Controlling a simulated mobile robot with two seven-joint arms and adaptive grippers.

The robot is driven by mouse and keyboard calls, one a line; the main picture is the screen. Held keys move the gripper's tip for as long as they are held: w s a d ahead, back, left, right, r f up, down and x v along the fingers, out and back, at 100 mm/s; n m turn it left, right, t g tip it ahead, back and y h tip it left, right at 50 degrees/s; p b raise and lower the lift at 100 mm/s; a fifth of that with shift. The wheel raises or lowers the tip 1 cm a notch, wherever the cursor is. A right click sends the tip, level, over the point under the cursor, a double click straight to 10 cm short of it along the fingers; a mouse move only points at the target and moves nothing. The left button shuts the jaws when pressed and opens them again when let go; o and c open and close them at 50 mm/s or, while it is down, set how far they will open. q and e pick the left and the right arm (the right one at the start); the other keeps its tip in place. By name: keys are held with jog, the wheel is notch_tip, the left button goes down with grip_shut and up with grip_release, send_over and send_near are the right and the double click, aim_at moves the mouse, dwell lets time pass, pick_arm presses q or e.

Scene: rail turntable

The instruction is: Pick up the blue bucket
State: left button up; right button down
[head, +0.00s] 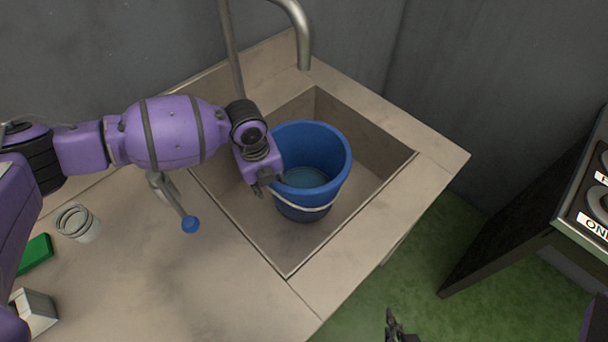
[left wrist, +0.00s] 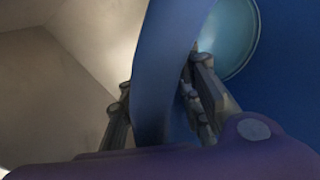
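The blue bucket (head: 312,150) stands in the sink basin (head: 345,205), with light blue water inside and a pale handle hanging down its front side. My left gripper (head: 262,186) is at the bucket's left rim, seen from above. In the left wrist view, the bucket's rim (left wrist: 165,70) runs between the two fingers of my left gripper (left wrist: 160,100). The fingers stand apart on either side of the wall, one inside the bucket; firm contact is not visible. My right gripper (head: 397,328) shows only partly at the bottom edge, over the green floor, away from the bucket.
A metal faucet (head: 304,40) hangs over the back of the sink. A lever with a blue knob (head: 190,224) stands left of the basin. A clear ringed cup (head: 78,222) and a green block (head: 36,253) are on the counter. A dark panel (head: 585,200) is at right.

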pick_arm(q)
jog(key=shift+c, duration=0.4)
grip_shut()
